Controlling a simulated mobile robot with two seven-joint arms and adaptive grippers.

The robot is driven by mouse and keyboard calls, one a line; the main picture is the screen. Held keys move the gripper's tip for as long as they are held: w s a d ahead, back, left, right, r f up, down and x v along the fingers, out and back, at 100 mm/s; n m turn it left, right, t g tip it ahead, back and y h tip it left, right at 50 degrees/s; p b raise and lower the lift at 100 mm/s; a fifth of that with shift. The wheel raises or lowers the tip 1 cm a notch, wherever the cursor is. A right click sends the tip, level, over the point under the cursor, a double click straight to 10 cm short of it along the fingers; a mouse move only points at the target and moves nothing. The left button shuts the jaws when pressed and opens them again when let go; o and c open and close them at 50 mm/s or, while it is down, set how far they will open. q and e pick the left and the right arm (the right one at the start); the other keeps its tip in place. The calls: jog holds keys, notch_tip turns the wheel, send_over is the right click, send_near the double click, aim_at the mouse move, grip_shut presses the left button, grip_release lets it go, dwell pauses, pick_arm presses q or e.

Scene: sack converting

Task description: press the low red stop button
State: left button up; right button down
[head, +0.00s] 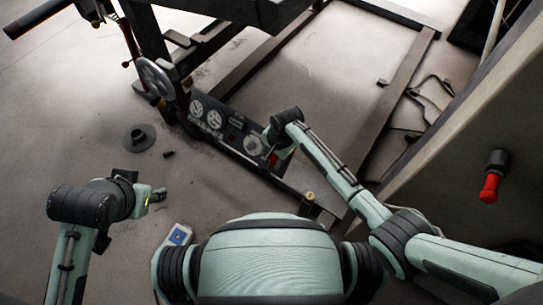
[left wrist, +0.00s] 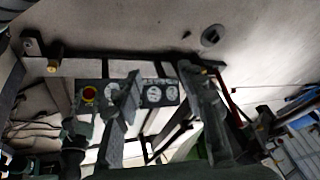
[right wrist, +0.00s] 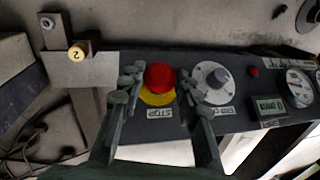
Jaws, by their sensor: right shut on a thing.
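The red stop button (right wrist: 160,77), with a yellow ring and a STOP label, sits on a dark control panel (right wrist: 140,62) low on the machine frame. My right gripper (right wrist: 160,84) has a finger on each side of the button and is shut on it; the palm is close above the panel. The button also shows in the left wrist view (left wrist: 89,93), beside my right gripper. In the head view my right gripper (head: 273,152) is at the panel's near end and partly hides it. My left gripper (head: 156,196) is empty and open, away from the panel.
A grey dial (right wrist: 212,82) is just right of my right fingers. A brass knob marked 2 (right wrist: 78,51) is to the left. A handwheel (head: 156,79) stands at the panel's far end. A red-ended fixture (head: 490,187) is on the right wall.

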jog(key=shift+w+d+f, duration=0.1)
jog(key=c, duration=1.1)
grip_release()
pick_arm(q)
jog(key=shift+s+a+f+g, duration=0.15)
jog(key=shift+s+a+g, duration=0.2)
jog(key=shift+s, duration=0.2)
pick_arm(e)
jog(key=shift+o, duration=0.2)
notch_tip(320, 180, up, 12)
jog(key=s+d, duration=0.1)
jog(key=shift+s+d, duration=0.25)
jog(key=shift+d, duration=0.05)
jog(key=shift+f, duration=0.15)
